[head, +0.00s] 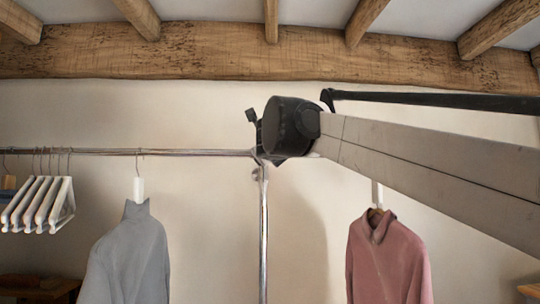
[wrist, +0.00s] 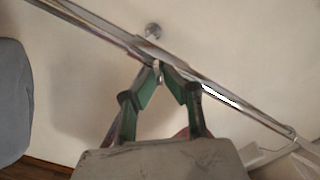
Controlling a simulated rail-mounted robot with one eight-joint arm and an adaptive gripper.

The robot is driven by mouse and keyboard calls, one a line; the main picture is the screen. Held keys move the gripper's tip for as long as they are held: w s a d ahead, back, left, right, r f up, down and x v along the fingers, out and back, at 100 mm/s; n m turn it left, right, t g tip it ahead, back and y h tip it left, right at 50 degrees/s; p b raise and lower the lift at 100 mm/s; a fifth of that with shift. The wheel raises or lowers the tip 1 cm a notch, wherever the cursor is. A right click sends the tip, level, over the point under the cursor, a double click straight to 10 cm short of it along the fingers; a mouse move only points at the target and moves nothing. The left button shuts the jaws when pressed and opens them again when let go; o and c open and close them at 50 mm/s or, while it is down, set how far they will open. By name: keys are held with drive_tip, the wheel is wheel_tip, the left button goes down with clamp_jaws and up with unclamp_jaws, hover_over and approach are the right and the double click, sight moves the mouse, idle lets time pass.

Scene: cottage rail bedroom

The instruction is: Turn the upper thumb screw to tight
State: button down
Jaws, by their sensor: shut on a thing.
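The upper thumb screw (wrist: 159,72) shows as a small light metal piece between my fingertips, by the joint of the rail and the post. My gripper (wrist: 161,70) has green-sided fingers that converge and are shut on it in the wrist view. The fingers hide most of the screw, so I cannot tell how tight it is. In the head view, my dark wrist hides the gripper's tips and the upper screw at the top of the chrome post (head: 263,235). A small knob (head: 256,175) sits on the post just below.
The chrome rail (head: 110,152) runs left from the post. White hangers (head: 40,205) and a grey sweater (head: 130,255) hang to the left. A pink sweater (head: 388,262) hangs to the right, below my arm. Wooden beams (head: 200,52) cross overhead.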

drive_tip(key=m, duration=0.2)
drive_tip(key=m+p, duration=0.1)
drive_tip(key=m, duration=0.1)
drive_tip(key=m+p, duration=0.1)
drive_tip(key=m, duration=0.1)
drive_tip(key=shift+a+m, duration=0.35)
drive_tip(key=shift+m, duration=0.05)
drive_tip(key=m, duration=0.2)
drive_tip(key=m+p, duration=0.1)
drive_tip(key=m, duration=0.3)
drive_tip(key=shift+a+p, duration=0.3)
drive_tip(key=shift+a, duration=0.05)
drive_tip(key=m, duration=0.4)
drive_tip(key=m+p, duration=0.1)
drive_tip(key=m, duration=0.1)
drive_tip(key=shift+a+r+m, duration=0.25)
drive_tip(key=shift+r+m, duration=0.05)
drive_tip(key=m, duration=0.4)
drive_tip(key=m+p, duration=0.1)
drive_tip(key=m, duration=0.1)
drive_tip(key=shift+s+r, duration=0.1)
drive_tip(key=shift+r, duration=0.15)
drive_tip(key=shift+m, duration=0.4)
drive_tip(key=c, duration=1.9)
unclamp_jaws()
